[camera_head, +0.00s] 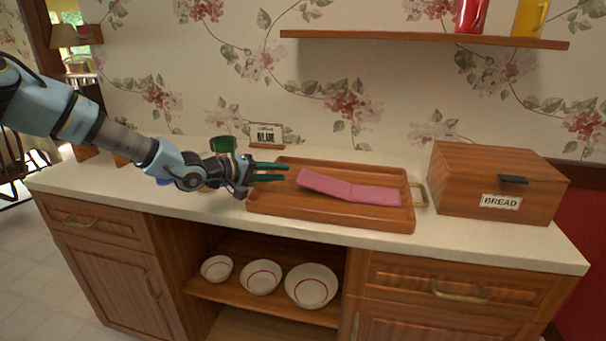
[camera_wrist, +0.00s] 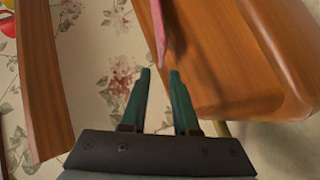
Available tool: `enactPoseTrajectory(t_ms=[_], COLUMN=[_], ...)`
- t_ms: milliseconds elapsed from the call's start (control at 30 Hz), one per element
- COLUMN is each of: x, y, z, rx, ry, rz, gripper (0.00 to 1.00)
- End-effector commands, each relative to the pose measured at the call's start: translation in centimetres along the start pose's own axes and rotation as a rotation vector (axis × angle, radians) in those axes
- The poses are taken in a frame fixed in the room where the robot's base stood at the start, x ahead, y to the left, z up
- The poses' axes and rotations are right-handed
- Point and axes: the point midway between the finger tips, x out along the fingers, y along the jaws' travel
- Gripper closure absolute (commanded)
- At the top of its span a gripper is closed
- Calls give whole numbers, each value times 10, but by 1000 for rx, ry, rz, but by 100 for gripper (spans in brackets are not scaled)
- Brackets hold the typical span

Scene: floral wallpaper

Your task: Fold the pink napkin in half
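The pink napkin (camera_head: 350,190) lies in the wooden tray (camera_head: 330,222) on the counter. It has a bend near its middle, and its left part tilts up to the left. My gripper (camera_head: 286,172) is over the left part of the tray, just left of the napkin's left end, with its green fingers apart and nothing between them. In the wrist view the napkin (camera_wrist: 158,30) shows as a thin pink strip beyond the fingertips (camera_wrist: 160,74), apart from them. The tray (camera_wrist: 215,60) fills the right of that view.
A wooden bread box (camera_head: 490,185) stands right of the tray. A wall shelf (camera_head: 420,39) with red and yellow mugs hangs above. Bowls (camera_head: 311,286) sit below the counter.

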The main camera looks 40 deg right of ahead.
Motion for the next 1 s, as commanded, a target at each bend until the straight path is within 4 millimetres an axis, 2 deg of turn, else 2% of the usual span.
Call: enactPoseTrajectory(t_ms=[200, 400, 567, 833, 1000], x=[43, 70, 80, 81, 81], y=[2, 2, 0, 0, 0], z=[1, 0, 0, 0, 0], rx=[-1, 0, 0, 0, 0], ry=[-3, -1, -1, 0, 0], rz=[1, 1, 0, -1, -1], gripper=[71, 71, 71, 71, 89])
